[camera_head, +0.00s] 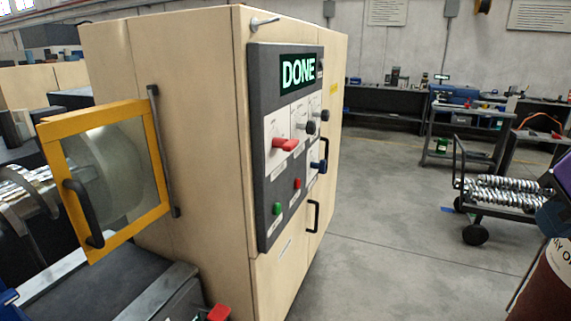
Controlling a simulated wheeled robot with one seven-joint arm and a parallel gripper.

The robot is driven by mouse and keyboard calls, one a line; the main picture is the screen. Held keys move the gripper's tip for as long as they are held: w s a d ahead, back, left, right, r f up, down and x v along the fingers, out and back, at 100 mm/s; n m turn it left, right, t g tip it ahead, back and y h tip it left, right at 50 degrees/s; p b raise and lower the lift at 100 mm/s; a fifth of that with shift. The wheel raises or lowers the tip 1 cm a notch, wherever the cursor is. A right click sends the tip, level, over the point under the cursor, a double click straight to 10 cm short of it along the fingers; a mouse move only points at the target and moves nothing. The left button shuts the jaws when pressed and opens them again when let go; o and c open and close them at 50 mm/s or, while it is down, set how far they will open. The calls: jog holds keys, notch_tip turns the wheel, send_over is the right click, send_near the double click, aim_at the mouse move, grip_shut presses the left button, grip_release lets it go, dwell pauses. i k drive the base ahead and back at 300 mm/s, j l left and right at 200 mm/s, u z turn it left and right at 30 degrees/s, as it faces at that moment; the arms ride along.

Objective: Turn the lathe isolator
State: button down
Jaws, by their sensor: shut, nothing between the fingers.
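The lathe's dark control panel (263,85) is on the side of a beige cabinet (195,120). On a white plate in its middle is a red handle (285,144), lying about level and pointing right. A blue handle (320,165) is to its right and lower. Two dark knobs, one of them here (310,128), sit above the blue handle. The plate labels are too small to read, so I cannot tell which handle is the isolator. My gripper is not in view.
A green button (277,208) and a red button (297,183) are low on the panel. A yellow-framed guard (153,150) projects at left. Open floor (385,230) lies right of the cabinet. A cart (500,207) with metal parts and a dark red cylinder (545,292) are at right.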

aim_at(287, 145)
jog(key=i+l+u, duration=0.25)
jog(key=i, duration=0.15)
jog(key=i+l+u, duration=0.45)
jog(key=i+l, duration=0.3)
jog(key=i+l+u, duration=0.45)
jog(key=i+l, duration=0.15)
jog(key=l, duration=0.35)
jog(key=i+l+u, duration=0.25)
jog(key=l, duration=0.3)
jog(key=k+j+u, duration=0.45)
jog(key=l, duration=0.95)
